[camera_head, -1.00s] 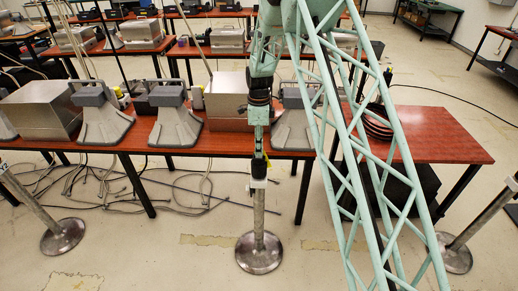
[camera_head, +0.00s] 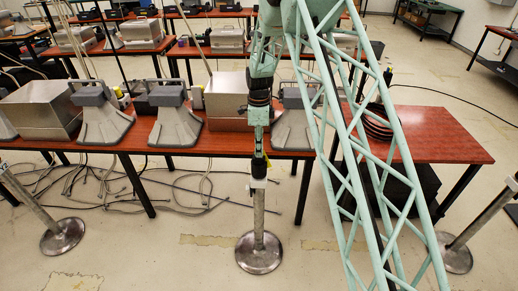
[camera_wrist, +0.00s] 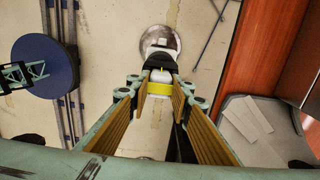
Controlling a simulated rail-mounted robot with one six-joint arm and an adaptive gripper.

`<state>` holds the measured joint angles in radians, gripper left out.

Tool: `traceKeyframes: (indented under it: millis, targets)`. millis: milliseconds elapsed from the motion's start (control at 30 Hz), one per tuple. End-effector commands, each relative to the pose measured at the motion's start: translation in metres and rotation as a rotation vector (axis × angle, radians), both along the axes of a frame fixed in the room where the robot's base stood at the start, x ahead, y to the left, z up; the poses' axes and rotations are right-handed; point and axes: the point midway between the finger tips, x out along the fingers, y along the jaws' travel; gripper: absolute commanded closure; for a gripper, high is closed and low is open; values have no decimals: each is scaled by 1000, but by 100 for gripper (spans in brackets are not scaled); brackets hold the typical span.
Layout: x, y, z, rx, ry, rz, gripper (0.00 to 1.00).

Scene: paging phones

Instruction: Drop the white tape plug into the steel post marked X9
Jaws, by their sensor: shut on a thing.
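My gripper (camera_wrist: 160,94) is shut on the white tape plug (camera_wrist: 161,76), which shows a yellow band between the fingertips in the wrist view. In the head view, my gripper (camera_head: 259,168) points straight down over the middle steel post (camera_head: 259,215). The white plug (camera_head: 258,183) sits right at the post's top; I cannot tell whether it is inside or just above it. In the wrist view, the post's round base (camera_wrist: 161,38) lies beyond a dark piece near the plug. No X9 mark is readable.
A second post (camera_head: 35,208) stands at left and another (camera_head: 480,222) at right. The floor around the middle post is clear.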

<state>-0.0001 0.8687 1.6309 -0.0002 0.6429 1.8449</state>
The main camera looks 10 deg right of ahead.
Motion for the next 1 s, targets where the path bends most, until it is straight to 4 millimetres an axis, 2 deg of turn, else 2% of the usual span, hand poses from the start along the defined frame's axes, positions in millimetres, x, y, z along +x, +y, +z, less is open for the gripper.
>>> traceKeyframes:
  millis: [1000]
  targets:
    - [0,0,16,0,-1,0,91]
